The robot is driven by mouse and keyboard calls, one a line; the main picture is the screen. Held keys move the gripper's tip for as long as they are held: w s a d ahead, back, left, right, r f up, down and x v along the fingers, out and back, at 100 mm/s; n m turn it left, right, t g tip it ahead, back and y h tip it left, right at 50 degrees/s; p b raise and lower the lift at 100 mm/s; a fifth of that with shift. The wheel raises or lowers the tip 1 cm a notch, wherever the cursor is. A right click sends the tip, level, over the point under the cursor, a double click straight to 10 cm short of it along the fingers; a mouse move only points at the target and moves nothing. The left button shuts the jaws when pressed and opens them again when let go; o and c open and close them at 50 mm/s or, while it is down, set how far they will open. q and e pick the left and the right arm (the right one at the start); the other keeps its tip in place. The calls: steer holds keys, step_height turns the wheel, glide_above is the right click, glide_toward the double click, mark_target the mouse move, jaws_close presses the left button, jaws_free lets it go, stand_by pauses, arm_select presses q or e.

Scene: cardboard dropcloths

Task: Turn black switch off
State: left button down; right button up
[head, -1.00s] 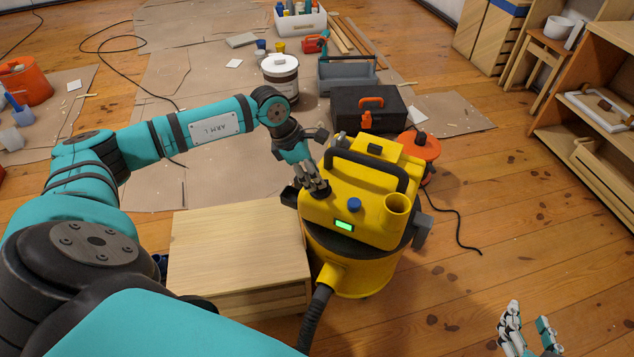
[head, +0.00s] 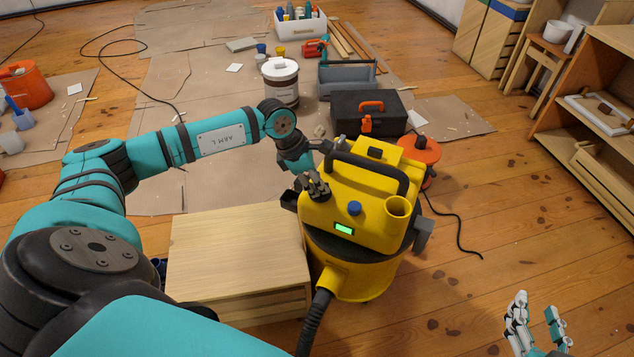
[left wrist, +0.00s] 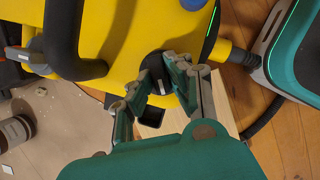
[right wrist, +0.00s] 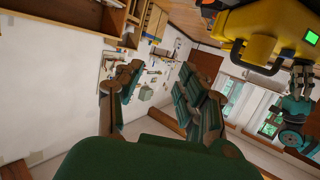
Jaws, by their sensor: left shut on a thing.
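A yellow vacuum cleaner (head: 345,187) stands on the floor at centre, with a black handle, a blue knob and a lit green display. My left gripper (head: 319,187) is at the left edge of its top. In the left wrist view, a round black switch (left wrist: 155,64) with a pale mark sits on the yellow lid. My left gripper (left wrist: 160,86) is shut on this switch, its fingers on both sides. My right gripper (head: 535,318) is open and empty at the lower right, apart from the vacuum.
A wooden box (head: 235,245) stands left of the vacuum. A black toolbox (head: 368,113) and an orange cable reel (head: 420,150) are behind it. The black hose (head: 314,320) runs from its front. The wooden floor (head: 510,215) to the right is largely clear.

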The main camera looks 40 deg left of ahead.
steer(key=shift+f, duration=0.1)
arm_select(q)
steer(key=n+p, duration=0.1)
steer(key=n, duration=0.1)
steer(key=shift+s+d+r+n+t+y+p, duration=0.1)
steer(key=shift+n+t+y+p, duration=0.3)
steer(key=n+y+p, duration=0.1)
steer(key=n, duration=0.3)
steer(key=shift+d+t, duration=0.2)
steer(key=shift+t, duration=0.2)
steer(key=n+y, duration=0.1)
steer(key=n, duration=0.1)
steer(key=shift+n, duration=0.4)
steer(key=shift+d+n+y, duration=0.1)
steer(key=shift+n+y, duration=0.5)
steer(key=shift+n, duration=0.6)
arm_select(e)
steer(key=s+d+f+g+h, duration=0.2)
steer(key=s+d+f+g, duration=0.2)
steer(key=s+f+g, duration=0.4)
steer(key=shift+s+d+f+g, duration=0.2)
steer(key=shift+s+f+g, duration=0.2)
steer(key=shift+s+f, duration=0.85)
steer(key=shift+s+r+m, duration=0.25)
steer(key=shift+r+m, duration=0.05)
arm_select(q)
steer(key=c, duration=1.3)
jaws_free()
